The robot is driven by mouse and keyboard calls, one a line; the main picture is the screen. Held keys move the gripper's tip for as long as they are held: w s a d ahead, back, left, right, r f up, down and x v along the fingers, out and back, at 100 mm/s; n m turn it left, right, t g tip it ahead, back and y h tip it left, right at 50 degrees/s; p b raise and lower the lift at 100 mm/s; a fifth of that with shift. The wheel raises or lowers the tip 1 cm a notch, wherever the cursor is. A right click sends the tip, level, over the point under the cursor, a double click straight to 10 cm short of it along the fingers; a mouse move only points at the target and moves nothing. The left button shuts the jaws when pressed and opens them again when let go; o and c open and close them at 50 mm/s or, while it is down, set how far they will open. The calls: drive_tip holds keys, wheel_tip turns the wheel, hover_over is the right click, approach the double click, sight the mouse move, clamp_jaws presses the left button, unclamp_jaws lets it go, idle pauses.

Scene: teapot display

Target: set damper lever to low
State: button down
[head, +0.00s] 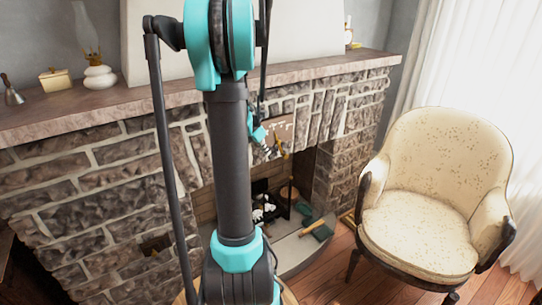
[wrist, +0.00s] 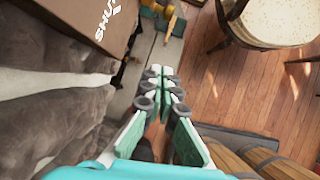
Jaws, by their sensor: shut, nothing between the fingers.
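The damper plate (wrist: 85,20), brown with white letters reading "SHUT", fills the upper left of the wrist view. In the head view the plate (head: 281,130) is on the stone front above the firebox opening. A small yellow piece (head: 283,146) just below it looks like the damper lever; its exact setting is too small to read. My gripper (wrist: 161,76) is shut and empty, its fingertips together to the lower right of the plate. In the head view my gripper (head: 269,150) is beside the yellow piece; I cannot tell whether they touch.
A green-headed brush (head: 320,229) lies on the hearth (head: 296,252). A cream armchair (head: 425,190) stands at right. Wooden floor between them is clear.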

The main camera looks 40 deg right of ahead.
drive_tip(key=s+d+r+n+y, duration=0.1)
drive_tip(key=d+r+n+y, duration=0.3)
drive_tip(key=n, duration=0.7)
drive_tip(key=d+r+n+h, duration=0.1)
drive_tip(key=d+r+n, duration=0.1)
drive_tip(key=d+n, duration=0.65)
drive_tip(key=s+d+r+n+y, duration=0.1)
drive_tip(key=d+r+n+y, duration=0.15)
drive_tip(key=n, duration=1.15)
wheel_tip(320, 180, down, 13)
drive_tip(key=w+a, duration=0.1)
drive_tip(key=shift+w+a, duration=0.2)
drive_tip(key=shift+w, duration=0.2)
drive_tip(key=shift+m, duration=0.25)
